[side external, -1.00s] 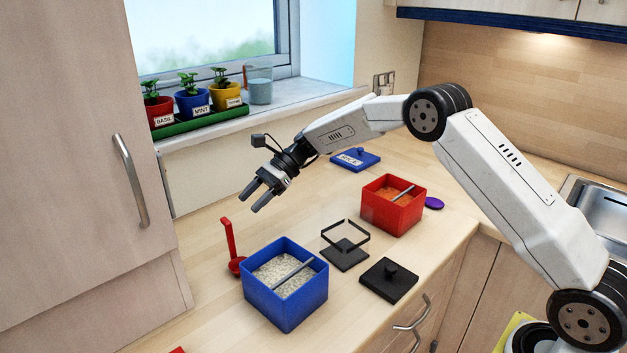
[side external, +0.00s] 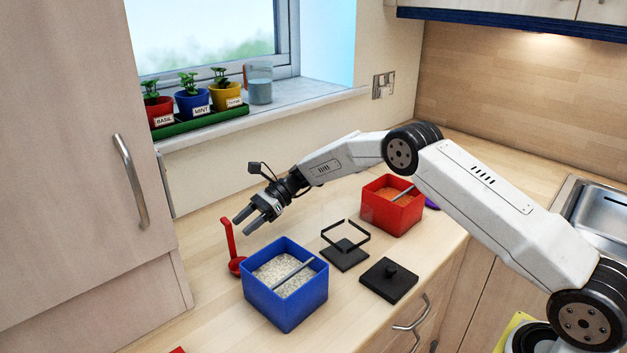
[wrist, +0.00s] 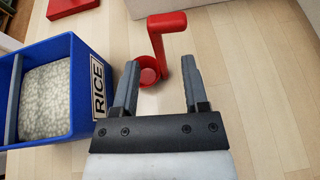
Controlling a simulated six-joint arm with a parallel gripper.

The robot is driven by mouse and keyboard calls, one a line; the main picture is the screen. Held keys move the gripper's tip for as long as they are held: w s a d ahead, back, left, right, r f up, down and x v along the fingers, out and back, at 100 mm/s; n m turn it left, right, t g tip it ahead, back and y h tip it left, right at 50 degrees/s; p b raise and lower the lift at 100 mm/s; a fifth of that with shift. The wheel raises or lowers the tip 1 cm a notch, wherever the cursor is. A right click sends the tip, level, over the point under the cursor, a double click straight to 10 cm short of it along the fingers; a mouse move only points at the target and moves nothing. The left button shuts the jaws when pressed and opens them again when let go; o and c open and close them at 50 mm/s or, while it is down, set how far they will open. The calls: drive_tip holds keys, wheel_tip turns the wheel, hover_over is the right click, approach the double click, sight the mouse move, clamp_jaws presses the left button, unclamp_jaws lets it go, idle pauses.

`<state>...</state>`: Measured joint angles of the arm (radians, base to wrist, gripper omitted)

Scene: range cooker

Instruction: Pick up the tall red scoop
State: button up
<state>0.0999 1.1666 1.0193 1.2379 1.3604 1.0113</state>
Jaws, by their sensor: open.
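The tall red scoop (side external: 231,246) stands on the worktop, just left of the blue rice box (side external: 286,302), with its handle upright. In the wrist view the scoop (wrist: 157,45) shows ahead of my gripper, its bowl near the left finger and its handle between the lines of the two fingers. My gripper (side external: 243,226) is open and empty, to the right of the scoop's handle in the side view and apart from it. The fingers also show in the wrist view (wrist: 160,88). The blue box (wrist: 72,60) labelled RICE is left of the fingers there.
A red box (side external: 375,212) with orange contents stands to the right. Potted herbs (side external: 195,102) line the windowsill. A tall cupboard (side external: 80,150) bounds the left side.

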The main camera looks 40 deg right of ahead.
sight(233, 234)
drive_tip(key=shift+a+f, duration=0.25)
drive_tip(key=shift+a, duration=0.4)
drive_tip(key=shift+a, duration=0.1)
drive_tip(key=shift+x, duration=2.5)
drive_tip(key=shift+f, duration=0.1)
clamp_jaws()
